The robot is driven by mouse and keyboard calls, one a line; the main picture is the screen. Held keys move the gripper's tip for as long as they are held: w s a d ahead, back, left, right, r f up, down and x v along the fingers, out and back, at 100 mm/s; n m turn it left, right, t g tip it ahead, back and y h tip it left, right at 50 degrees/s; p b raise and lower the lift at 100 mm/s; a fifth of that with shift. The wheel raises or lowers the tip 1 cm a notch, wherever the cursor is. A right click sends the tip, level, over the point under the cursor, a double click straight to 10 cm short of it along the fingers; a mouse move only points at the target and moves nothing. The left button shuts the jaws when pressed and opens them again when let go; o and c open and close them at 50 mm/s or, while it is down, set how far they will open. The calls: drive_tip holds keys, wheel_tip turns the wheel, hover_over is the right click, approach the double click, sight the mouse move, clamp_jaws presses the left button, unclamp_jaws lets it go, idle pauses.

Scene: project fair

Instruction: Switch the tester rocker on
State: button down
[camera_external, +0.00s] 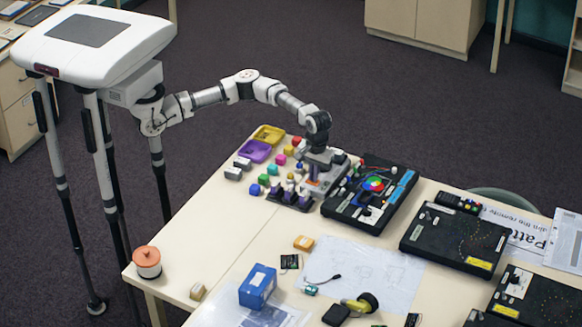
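My gripper (316,172) is over the far part of the table, low beside a black panel (345,205) with a round multicoloured disc and a blue strip. The gripper points down among small parts. Its fingers are small and partly hidden, so I cannot tell whether they are open or shut, or whether they touch anything. I cannot make out the tester rocker for sure. It may be on the black panel or among the small parts under my gripper, and its position does not show.
Coloured blocks, a purple tray (254,151) and a yellow tray (269,135) lie left of my gripper. More black panels (455,240) lie to the right. A blue box (257,287) and a copper-topped spool (147,262) stand nearer. The table's left front is mostly clear.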

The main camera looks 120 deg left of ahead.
sight(318, 182)
drive_tip(key=shift+w, duration=0.1)
wheel_tip(318, 182, up, 14)
drive_tip(key=w, duration=0.1)
drive_tip(key=shift+w, duration=0.35)
idle(0.3)
drive_tip(key=n+b, duration=0.1)
drive_tip(key=n, duration=0.5)
drive_tip(key=s+n+b, duration=0.1)
drive_tip(key=n+b, duration=0.1)
drive_tip(key=n, duration=0.4)
drive_tip(key=n+b, duration=0.2)
drive_tip(key=n, duration=0.4)
drive_tip(key=shift+s+r+g, duration=0.1)
drive_tip(key=shift+s+g, duration=0.1)
drive_tip(key=shift+g, duration=0.2)
drive_tip(key=shift+d, duration=0.1)
